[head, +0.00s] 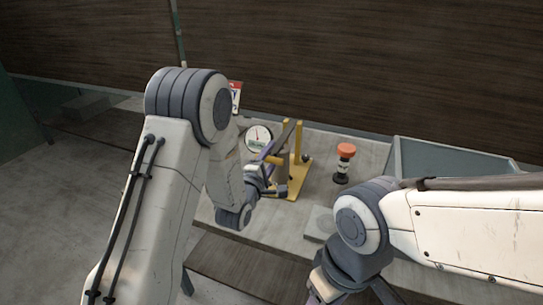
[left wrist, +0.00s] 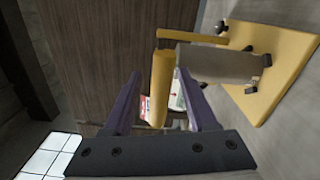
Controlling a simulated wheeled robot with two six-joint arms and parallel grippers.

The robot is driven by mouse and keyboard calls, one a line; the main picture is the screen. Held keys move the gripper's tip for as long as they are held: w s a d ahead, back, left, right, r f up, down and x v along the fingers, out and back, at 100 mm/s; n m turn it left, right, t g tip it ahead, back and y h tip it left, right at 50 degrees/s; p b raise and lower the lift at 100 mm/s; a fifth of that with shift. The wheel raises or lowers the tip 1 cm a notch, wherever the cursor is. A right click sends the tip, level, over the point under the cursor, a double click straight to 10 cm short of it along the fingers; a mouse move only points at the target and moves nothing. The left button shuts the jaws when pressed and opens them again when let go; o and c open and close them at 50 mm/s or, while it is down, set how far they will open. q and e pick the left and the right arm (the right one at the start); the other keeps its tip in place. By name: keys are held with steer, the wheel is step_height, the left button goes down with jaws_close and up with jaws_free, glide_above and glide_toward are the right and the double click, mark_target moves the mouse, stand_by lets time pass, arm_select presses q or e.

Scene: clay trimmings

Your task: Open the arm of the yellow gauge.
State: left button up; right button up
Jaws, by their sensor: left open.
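The yellow gauge (head: 299,178) stands on the table, with a yellow base and uprights; my left gripper partly hides it. In the left wrist view it shows a yellow base plate (left wrist: 290,45), a grey cylinder (left wrist: 215,63) and a yellow bar (left wrist: 161,85). My left gripper (head: 280,150) is at the gauge's left side. In its wrist view the open purple fingers (left wrist: 158,85) stand on either side of the yellow bar; I cannot tell whether they touch it. My right gripper (head: 350,291) is low in the head view, its fingertips cut off.
A white round dial (head: 258,138) stands behind my left gripper, near a red and white sign (head: 235,92). An orange-topped black object (head: 345,160) stands right of the gauge. A grey bin (head: 450,160) is at the right. A flat grey block (head: 320,222) lies near the front edge.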

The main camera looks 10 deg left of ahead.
arm_select(q)
jaws_close()
stand_by(1.4)
